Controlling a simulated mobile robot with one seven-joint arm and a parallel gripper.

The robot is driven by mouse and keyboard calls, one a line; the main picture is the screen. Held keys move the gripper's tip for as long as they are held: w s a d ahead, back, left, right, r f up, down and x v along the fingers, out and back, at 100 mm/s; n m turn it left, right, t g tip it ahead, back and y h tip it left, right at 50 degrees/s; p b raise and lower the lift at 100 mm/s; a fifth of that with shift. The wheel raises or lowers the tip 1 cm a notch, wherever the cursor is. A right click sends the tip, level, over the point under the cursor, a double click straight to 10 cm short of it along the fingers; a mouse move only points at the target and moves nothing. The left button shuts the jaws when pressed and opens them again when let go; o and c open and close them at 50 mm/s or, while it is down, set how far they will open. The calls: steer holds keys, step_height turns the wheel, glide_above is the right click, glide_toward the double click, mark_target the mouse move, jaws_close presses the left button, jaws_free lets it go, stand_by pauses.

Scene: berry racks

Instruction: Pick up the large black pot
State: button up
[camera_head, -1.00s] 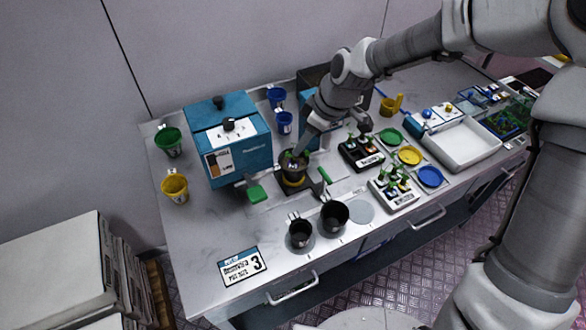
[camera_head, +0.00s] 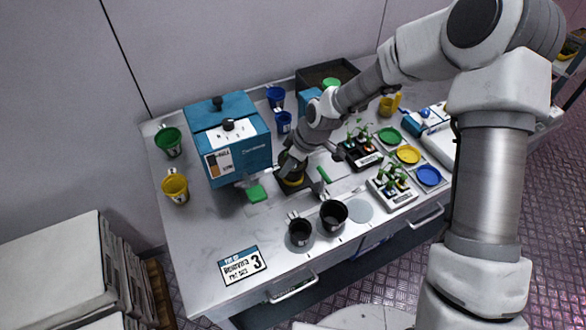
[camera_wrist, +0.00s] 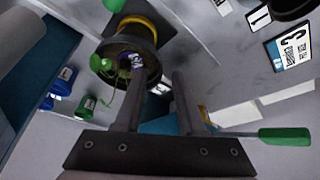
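A black pot with a yellow ring at its base stands behind the front pots in the head view (camera_head: 294,183). It also shows in the wrist view (camera_wrist: 133,38), with a green seedling and a small label in it. My gripper (camera_wrist: 158,88) is open, its two fingers apart at the pot's rim; I cannot tell whether they touch it. In the head view my gripper (camera_head: 288,170) partly hides this pot. Two empty black pots stand at the table's front: a larger one (camera_head: 334,215) and a smaller one (camera_head: 300,233). My gripper is apart from both.
A blue box machine (camera_head: 240,150) stands left of my gripper. A green-handled tool (camera_head: 323,175) lies close on the right. Seedling trays (camera_head: 362,155) and coloured saucers (camera_head: 408,155) are further right. An empty grey circle (camera_head: 359,209) lies beside the larger front pot.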

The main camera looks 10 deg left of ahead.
jaws_close()
stand_by(1.4)
